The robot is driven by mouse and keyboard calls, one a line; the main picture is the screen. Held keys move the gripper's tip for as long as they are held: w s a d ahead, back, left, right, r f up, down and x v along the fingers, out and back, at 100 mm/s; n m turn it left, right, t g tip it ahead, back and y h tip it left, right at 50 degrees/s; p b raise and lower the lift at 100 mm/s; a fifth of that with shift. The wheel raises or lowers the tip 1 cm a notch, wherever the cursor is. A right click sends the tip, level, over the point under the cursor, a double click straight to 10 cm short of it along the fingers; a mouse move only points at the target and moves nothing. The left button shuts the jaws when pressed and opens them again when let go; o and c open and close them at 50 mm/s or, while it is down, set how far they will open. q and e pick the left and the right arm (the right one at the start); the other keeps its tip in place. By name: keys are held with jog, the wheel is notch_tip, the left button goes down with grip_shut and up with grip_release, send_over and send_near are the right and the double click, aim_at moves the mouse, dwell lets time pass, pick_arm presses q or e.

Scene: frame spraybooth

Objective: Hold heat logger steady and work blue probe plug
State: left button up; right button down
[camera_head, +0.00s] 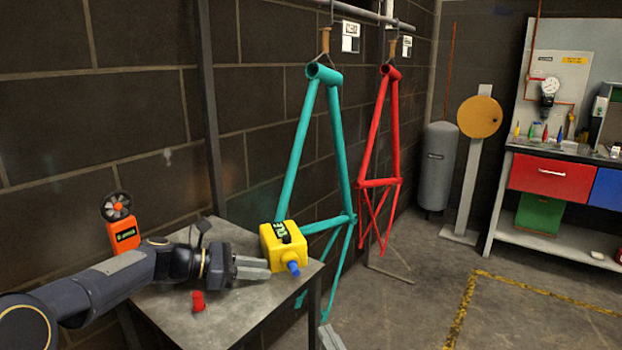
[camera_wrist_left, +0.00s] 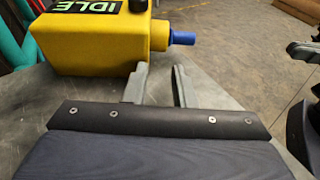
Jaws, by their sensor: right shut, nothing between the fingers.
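The heat logger (camera_head: 270,252) is a yellow box with a black knob on top, near the right edge of the small table. In the left wrist view its label on the box (camera_wrist_left: 100,50) reads IDLE. The blue probe plug (camera_head: 292,268) sticks out of its side; it also shows in the left wrist view (camera_wrist_left: 183,38). My left gripper (camera_head: 268,268) is beside the logger, and its fingers (camera_wrist_left: 158,82) are apart with nothing between them. Whether they touch the box is unclear. My right gripper (camera_head: 331,337) shows only its fingertips at the bottom edge, shut and away from the logger.
A workbench (camera_head: 550,175) stands far right. The floor between is mostly clear.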

pick_arm(q)
jog(key=v, duration=1.2)
jog(key=shift+a, duration=0.1)
